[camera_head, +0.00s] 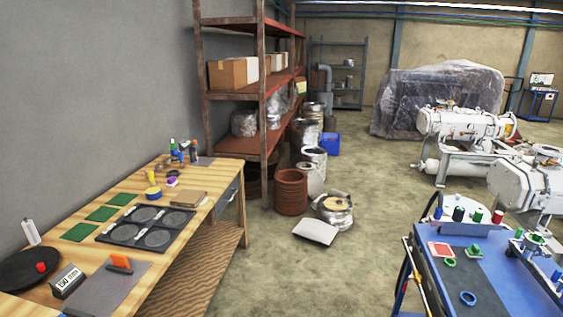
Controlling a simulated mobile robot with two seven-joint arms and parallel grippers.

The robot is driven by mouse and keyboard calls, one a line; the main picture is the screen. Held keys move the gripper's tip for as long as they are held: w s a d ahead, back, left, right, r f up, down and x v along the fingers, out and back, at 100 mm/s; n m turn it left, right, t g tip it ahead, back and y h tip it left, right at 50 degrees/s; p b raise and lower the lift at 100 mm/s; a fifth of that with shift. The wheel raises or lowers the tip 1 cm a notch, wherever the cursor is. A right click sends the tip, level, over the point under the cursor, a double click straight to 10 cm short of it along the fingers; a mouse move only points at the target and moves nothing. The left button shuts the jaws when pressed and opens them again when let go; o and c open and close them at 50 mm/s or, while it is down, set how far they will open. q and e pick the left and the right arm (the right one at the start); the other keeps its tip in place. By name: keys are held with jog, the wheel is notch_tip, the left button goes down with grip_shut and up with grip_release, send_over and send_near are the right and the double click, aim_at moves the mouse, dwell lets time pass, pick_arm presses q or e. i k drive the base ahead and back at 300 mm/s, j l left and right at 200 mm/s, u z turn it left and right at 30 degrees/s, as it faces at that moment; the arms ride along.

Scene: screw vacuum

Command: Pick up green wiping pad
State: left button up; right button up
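Three flat green wiping pads lie in a row on the wooden workbench (196,227) at the left. The nearest green pad (80,232) is at the front of the row, the middle green pad (102,213) is just beyond it, and the far green pad (122,199) is behind that. They lie flat near the wall side, left of a dark tray with round recesses (118,233). Neither of my grippers shows in this view.
On the bench are a grey mat (100,292) with an orange-handled tool (121,262), a labelled box (67,281), a black disc (24,270) and bottles. A blue cart (465,272) stands at right.

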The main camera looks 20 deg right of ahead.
aim_at(474, 252)
jog(key=i+l+z, duration=0.1)
jog(key=i+z, duration=0.55)
jog(key=z, duration=0.25)
jog(key=i+j+z, duration=0.15)
jog(key=i+z, duration=0.15)
jog(key=z, duration=0.2)
jog(key=i+j+z, duration=0.8)
